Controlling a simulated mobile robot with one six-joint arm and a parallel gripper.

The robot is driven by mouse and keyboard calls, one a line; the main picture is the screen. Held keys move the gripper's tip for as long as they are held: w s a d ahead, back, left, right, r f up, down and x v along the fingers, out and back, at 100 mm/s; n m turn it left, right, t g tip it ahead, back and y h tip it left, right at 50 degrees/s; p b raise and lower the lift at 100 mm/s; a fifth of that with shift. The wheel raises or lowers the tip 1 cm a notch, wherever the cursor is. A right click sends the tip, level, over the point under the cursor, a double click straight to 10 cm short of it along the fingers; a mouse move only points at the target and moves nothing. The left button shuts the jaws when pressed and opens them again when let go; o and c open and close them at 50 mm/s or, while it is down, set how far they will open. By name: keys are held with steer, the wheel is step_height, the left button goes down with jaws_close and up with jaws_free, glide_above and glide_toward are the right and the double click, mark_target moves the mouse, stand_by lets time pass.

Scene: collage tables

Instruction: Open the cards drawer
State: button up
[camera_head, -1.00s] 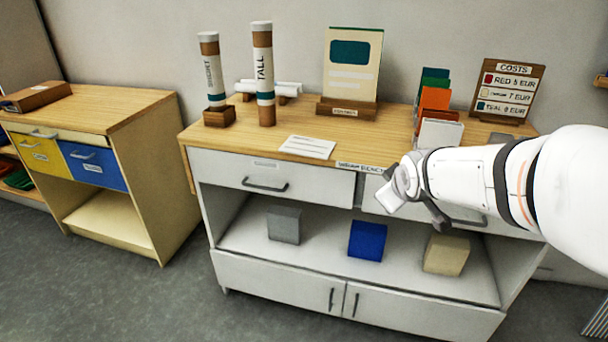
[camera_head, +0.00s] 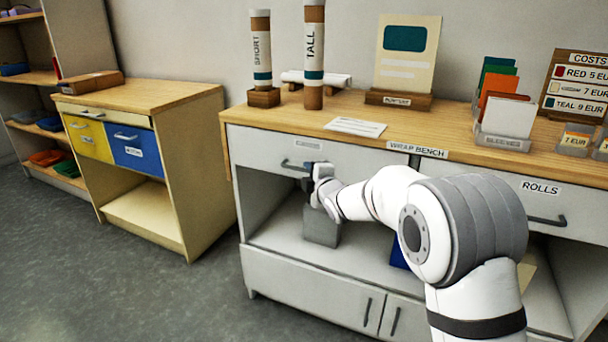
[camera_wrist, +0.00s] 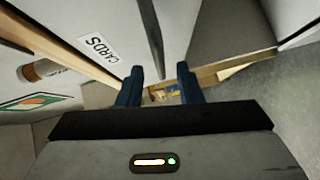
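The cards drawer (camera_head: 262,146) is the white left drawer of the wrap bench, and it looks shut. Its dark bar handle (camera_head: 291,164) is partly hidden by my gripper (camera_head: 309,177), which is at the handle's right end. In the wrist view, the CARDS label (camera_wrist: 99,47) shows on the drawer front, with the handle (camera_wrist: 153,38) beside it. My gripper's two dark fingers (camera_wrist: 160,80) are apart there, with the handle's end appearing between their tips. I cannot tell whether they touch it.
The rolls drawer (camera_head: 480,194) is to the right, partly behind my arm. A grey cube (camera_head: 321,230) stands on the shelf below. A smaller cabinet (camera_head: 180,135) with yellow and blue drawers stands left. Open floor (camera_head: 120,285) lies in front of it.

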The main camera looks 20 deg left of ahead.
mark_target(305, 171)
steer(key=shift+x, duration=2.15)
steer(key=shift+d, duration=0.1)
jaws_close()
